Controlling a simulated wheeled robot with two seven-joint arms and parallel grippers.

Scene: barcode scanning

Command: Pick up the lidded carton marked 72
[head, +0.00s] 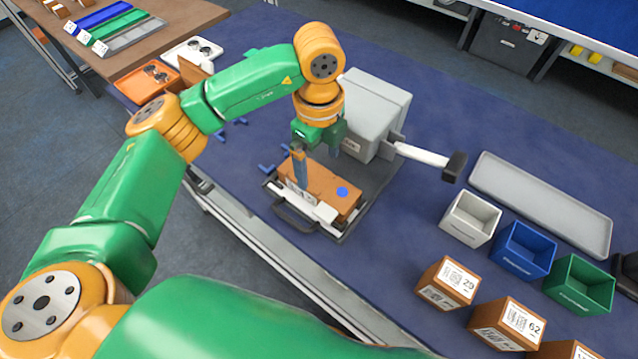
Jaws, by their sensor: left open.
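A brown carton (325,188) with a blue dot on top lies on a dark tray-like base in front of a grey machine. A white label shows on its near side, but I cannot read a number there. My left gripper (319,166) is open and points down at this carton. One finger is in front of the carton's left part, the other toward its far side; I cannot tell if they touch it. No number 72 is readable. My right gripper is not in view.
The grey machine (372,112) has a white lever (425,155) reaching right. White (470,217), blue (523,250) and green (580,285) bins stand near a long grey tray (500,178). An orange tray (147,82) lies at the far left. Blue tabletop between is clear.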

